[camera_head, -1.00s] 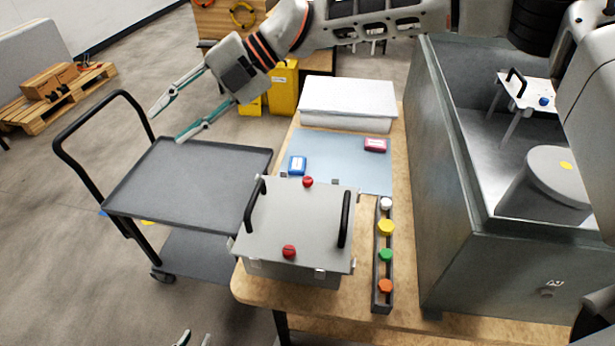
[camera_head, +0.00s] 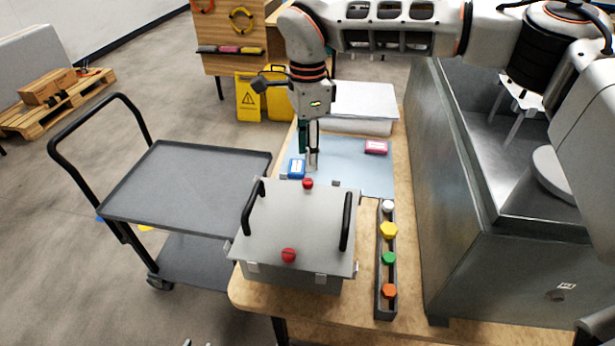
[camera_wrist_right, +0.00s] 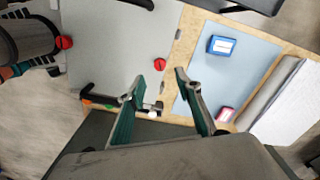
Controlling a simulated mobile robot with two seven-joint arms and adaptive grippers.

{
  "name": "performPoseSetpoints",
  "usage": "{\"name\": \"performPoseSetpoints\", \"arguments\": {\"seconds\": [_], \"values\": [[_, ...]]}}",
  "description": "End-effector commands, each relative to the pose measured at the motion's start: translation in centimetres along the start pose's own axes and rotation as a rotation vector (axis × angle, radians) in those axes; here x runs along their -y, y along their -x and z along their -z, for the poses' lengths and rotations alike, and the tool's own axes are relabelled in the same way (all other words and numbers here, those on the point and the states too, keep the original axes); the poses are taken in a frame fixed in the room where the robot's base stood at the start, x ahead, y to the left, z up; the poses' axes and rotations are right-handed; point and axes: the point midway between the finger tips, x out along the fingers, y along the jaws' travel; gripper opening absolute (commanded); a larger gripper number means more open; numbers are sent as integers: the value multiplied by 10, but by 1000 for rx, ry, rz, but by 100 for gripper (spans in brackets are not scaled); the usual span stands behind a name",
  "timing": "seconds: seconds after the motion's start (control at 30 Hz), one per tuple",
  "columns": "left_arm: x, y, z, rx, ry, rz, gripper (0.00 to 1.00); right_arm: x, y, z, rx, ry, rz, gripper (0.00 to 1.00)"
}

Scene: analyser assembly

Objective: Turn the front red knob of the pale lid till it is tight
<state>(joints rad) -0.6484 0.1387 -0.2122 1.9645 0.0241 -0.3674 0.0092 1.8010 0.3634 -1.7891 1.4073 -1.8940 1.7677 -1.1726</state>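The pale lid (camera_head: 300,225) lies on a grey box on the wooden bench, with two black handles. One red knob (camera_head: 288,255) is on its near side, another red knob (camera_head: 307,183) on its far side. Both show in the right wrist view, the near one (camera_wrist_right: 64,42) at left and the far one (camera_wrist_right: 160,64) near the middle. My right gripper (camera_head: 312,162) points down above the blue mat, just beyond the far knob. In the wrist view it is open and empty (camera_wrist_right: 158,76). Only my left gripper's tips (camera_head: 199,343), apart, show at the bottom edge.
A blue box (camera_head: 296,168) and a pink box (camera_head: 376,147) lie on the blue mat (camera_head: 345,165). A dark rack (camera_head: 386,275) with several coloured caps stands right of the lid. A grey cart (camera_head: 185,180) is at left, a metal cabinet (camera_head: 460,250) at right.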

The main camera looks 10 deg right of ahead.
Motion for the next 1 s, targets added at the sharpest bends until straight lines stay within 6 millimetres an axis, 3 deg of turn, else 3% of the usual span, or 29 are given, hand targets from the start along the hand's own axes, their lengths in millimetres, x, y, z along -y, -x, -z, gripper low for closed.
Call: {"name": "performPoseSetpoints", "arguments": {"seconds": [0.5, 0.9, 0.93, 1.0], "values": [[0, 0, 0, 0, -1, -1, 26, 0, -67, 0, -1, 2, -1, 34], [0, 0, -3, 5, -2, -1, 26, 0, -77, 0, -2, 2, 1, 34], [0, 0, -3, 5, -2, -1, 26, 0, -77, 0, -2, 2, 1, 32], [0, 0, -3, 5, -2, -1, 26, 0, -77, 0, -2, 2, 1, 14]]}}
